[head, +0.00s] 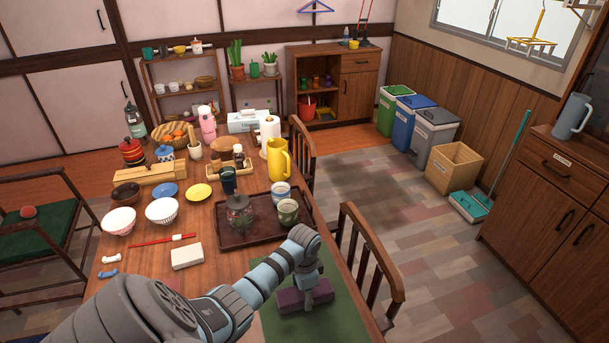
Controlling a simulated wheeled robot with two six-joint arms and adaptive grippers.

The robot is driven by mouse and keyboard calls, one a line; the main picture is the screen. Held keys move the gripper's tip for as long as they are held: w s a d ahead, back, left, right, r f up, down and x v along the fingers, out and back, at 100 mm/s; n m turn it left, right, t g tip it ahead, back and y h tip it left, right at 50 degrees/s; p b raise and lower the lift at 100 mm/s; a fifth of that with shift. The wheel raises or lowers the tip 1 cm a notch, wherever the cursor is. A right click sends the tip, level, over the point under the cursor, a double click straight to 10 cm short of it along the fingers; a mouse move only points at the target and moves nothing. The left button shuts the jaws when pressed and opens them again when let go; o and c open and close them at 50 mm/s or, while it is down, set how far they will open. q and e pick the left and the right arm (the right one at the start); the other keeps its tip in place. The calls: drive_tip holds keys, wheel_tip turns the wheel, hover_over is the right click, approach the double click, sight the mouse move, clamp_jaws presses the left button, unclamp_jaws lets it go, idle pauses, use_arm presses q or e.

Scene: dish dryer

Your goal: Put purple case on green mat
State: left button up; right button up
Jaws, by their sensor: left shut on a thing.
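The purple case (290,301) is at the front right of the wooden table, over the green mat (335,318). I cannot tell whether it touches the mat or is held just above it. My left gripper (306,292) comes down on the case from above and is shut on it. My left arm crosses the front of the table and hides part of the mat. My right gripper is not in view.
A brown tray (228,237) with a glass jar and two cups lies just behind the mat. A white block (187,257) and red chopsticks (160,240) lie to the left. A wooden chair (368,260) stands at the table's right edge.

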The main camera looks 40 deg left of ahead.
use_arm(q)
drive_tip(key=shift+r, duration=0.1)
drive_tip(key=o, duration=1.2)
wheel_tip(320, 180, up, 12)
drive_tip(key=p, duration=0.4)
